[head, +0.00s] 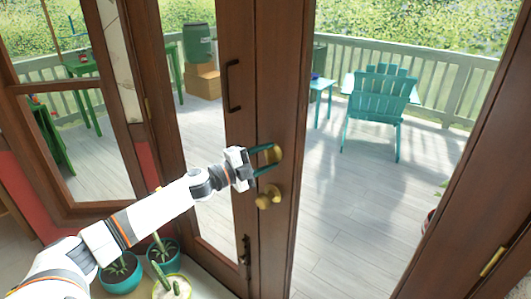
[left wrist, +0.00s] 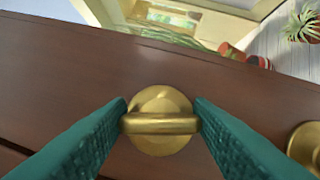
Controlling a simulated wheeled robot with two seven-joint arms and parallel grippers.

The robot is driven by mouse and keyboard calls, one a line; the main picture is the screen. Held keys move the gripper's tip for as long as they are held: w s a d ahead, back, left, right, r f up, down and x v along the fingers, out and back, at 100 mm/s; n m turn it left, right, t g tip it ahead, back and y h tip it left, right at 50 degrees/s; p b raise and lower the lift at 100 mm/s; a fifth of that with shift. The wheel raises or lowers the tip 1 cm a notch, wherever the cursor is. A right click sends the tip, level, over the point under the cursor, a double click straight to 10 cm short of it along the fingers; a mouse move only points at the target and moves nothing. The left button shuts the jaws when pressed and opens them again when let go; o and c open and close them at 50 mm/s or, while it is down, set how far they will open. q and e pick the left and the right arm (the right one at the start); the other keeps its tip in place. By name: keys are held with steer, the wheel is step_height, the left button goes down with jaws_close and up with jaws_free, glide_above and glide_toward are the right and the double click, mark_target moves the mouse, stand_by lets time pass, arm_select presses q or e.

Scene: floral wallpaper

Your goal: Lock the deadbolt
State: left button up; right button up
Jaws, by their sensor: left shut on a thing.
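The deadbolt (head: 278,153) is a round brass plate on the brown wooden door stile (head: 285,90), just above a brass door knob (head: 268,196). In the left wrist view the deadbolt plate (left wrist: 160,148) carries a thumb turn (left wrist: 160,123), a bar that lies crosswise in the picture. My left gripper (head: 268,158) has its teal fingers at the deadbolt. In the left wrist view its fingertips (left wrist: 160,122) are shut on the two ends of the thumb turn. The knob also shows at the right edge there (left wrist: 306,146). My right gripper is not in view.
A dark pull handle (head: 232,86) is on the wooden frame left of the deadbolt. Potted plants (head: 121,272) stand on the floor below my left arm. Beyond the door is a deck with a teal chair (head: 380,100) and a railing.

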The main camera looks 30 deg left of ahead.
arm_select(q)
steer(key=shift+m+g+p, duration=0.5)
steer(key=shift+m+p, duration=0.2)
steer(key=shift+m, duration=0.8)
steer(key=shift+c, duration=0.2)
steer(key=shift+o, duration=0.2)
steer(key=o, duration=1)
steer(key=shift+c, duration=0.2)
steer(key=shift+s, duration=0.1)
